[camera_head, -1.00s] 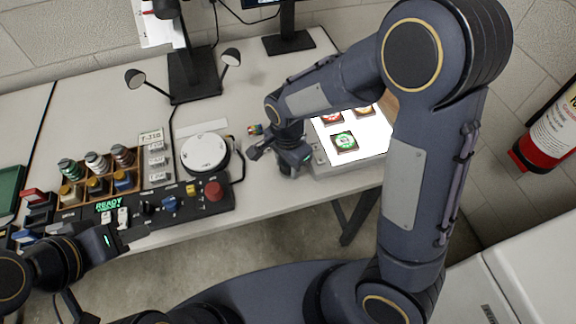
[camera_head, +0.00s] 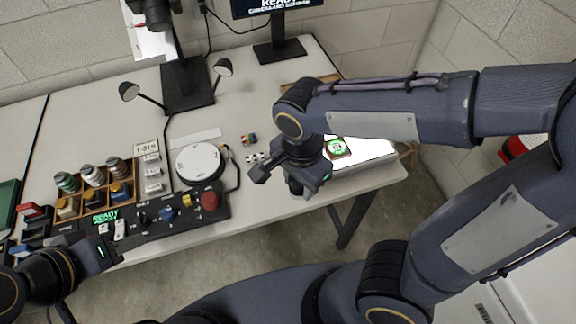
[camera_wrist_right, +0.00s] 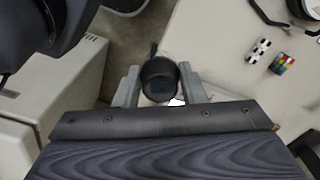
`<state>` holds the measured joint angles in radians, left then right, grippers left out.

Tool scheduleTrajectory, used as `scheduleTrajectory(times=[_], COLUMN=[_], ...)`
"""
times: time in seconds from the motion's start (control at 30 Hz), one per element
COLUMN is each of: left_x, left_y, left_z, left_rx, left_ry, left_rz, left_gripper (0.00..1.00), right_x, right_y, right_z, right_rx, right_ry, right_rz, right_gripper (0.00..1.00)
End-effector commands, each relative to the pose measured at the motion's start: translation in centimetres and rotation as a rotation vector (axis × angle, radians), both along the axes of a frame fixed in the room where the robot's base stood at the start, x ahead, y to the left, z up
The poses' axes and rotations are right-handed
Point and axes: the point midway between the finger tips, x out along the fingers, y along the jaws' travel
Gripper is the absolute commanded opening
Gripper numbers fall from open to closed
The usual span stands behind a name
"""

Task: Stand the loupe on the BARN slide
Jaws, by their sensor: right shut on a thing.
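My right gripper (camera_wrist_right: 160,85) is shut on the loupe (camera_wrist_right: 160,76), a short dark cylinder held between its two grey fingers in the right wrist view. In the head view this gripper (camera_head: 292,178) is at the near left edge of the lit white light panel (camera_head: 372,150), with the dark loupe (camera_head: 294,187) below it, mostly hidden. A slide with a green picture (camera_head: 337,147) lies on the panel just behind the gripper. Its label is too small to read.
A control console (camera_head: 150,215) with a red button stands left of the panel, near a round white disc (camera_head: 201,163). A wooden rack of spools (camera_head: 95,190), a small colour cube (camera_head: 249,139) and a lamp stand (camera_head: 187,88) are also on the table.

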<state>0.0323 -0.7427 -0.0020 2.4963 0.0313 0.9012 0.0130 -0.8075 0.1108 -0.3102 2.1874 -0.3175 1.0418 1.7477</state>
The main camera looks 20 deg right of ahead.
Motion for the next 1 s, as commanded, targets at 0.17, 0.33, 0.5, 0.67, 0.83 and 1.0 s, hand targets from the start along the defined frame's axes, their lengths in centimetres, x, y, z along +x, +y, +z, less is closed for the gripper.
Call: scheduleTrajectory(times=[0.17, 0.33, 0.5, 0.67, 0.83, 1.0], left_x=[0.0, 0.0, 0.0, 0.0, 0.0, 0.0], left_y=[0.0, 0.0, 0.0, 0.0, 0.0, 0.0], left_z=[0.3, 0.6, 1.3, 1.9, 2.4, 2.5], left_rx=[0.000, 0.000, 0.000, 0.000, 0.000, 0.000], left_ry=[0.000, 0.000, 0.000, 0.000, 0.000, 0.000], left_rz=[0.000, 0.000, 0.000, 0.000, 0.000, 0.000], left_gripper=[0.36, 0.36, 0.36, 0.36, 0.36, 0.36], right_x=[-2.7, -2.3, 2.4, 7.2, 10.0, 11.2], right_y=[-0.2, -0.9, -3.9, -9.0, -13.8, -16.2], right_z=[1.3, 2.3, 4.2, 5.7, 6.4, 6.4], right_rx=[0.003, 0.005, 0.015, 0.013, 0.004, 0.000], right_ry=[-0.002, 0.001, 0.002, 0.001, 0.000, 0.002], right_rz=[0.002, -0.008, -0.020, -0.019, -0.011, -0.005], right_gripper=[0.15, 0.15, 0.15, 0.15, 0.15, 0.15])
